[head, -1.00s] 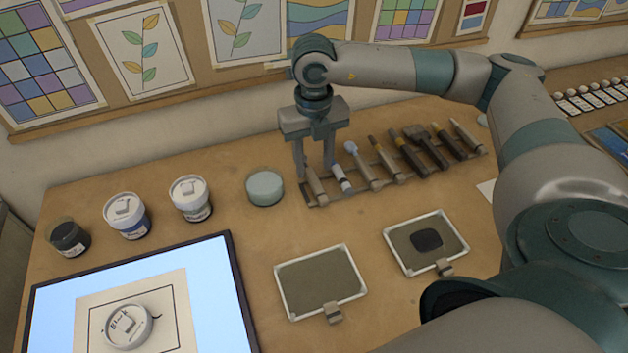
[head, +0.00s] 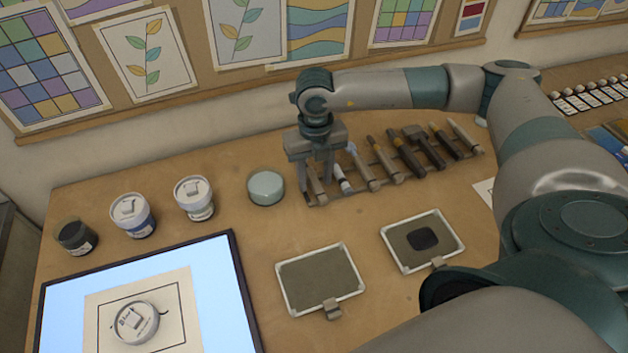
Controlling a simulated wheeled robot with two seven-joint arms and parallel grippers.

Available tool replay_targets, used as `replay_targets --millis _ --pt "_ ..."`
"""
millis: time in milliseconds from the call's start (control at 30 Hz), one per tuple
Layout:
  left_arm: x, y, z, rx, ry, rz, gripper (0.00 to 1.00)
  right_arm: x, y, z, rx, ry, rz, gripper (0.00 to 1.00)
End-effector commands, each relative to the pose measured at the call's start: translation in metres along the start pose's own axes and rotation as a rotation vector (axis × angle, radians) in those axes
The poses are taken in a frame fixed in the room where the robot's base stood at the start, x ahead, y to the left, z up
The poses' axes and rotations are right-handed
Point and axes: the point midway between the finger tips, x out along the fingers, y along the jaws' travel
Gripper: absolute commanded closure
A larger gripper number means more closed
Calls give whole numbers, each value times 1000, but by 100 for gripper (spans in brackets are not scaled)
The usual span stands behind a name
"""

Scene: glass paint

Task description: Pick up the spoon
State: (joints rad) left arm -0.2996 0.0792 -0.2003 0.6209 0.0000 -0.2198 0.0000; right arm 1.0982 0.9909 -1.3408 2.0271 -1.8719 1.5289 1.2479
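A rack (head: 400,180) at the back of the table holds a row of slim tools. No tool shows clearly as the spoon. One tool with a pale, rounded top (head: 357,160) could be it, though its top is partly behind my gripper. My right gripper (head: 316,183) points down at the rack's left end. Its fingers are apart, around or just above the leftmost tool (head: 316,188); I cannot tell whether they touch it. A tool with a white part (head: 342,180) is just right of the fingers. My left gripper is not in view.
A round pale-teal container (head: 266,187) stands left of the rack. Lidded jars (head: 194,198) and a dark jar (head: 76,238) are further left. Two framed trays (head: 283,290) (head: 459,245) and a lit panel (head: 60,310) lie in front. Bare table lies between.

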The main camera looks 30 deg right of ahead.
Motion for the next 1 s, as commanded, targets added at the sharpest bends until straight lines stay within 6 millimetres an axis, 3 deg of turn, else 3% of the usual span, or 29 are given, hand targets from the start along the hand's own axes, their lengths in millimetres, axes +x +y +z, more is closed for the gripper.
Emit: replay_targets --millis 33,167,200,667,933,1000 --pt "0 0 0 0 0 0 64 0 0 0 0 0 0 66" --pt "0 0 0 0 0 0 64 0 0 0 0 0 0 97" --pt "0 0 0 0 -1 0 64 0 0 0 0 0 0 100" --pt "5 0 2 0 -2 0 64 -6 0 1 1 -3 1 100" --pt "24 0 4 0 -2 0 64 -39 0 2 1 -7 0 100" --pt "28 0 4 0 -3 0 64 -46 -7 -11 -1 -4 0 100"
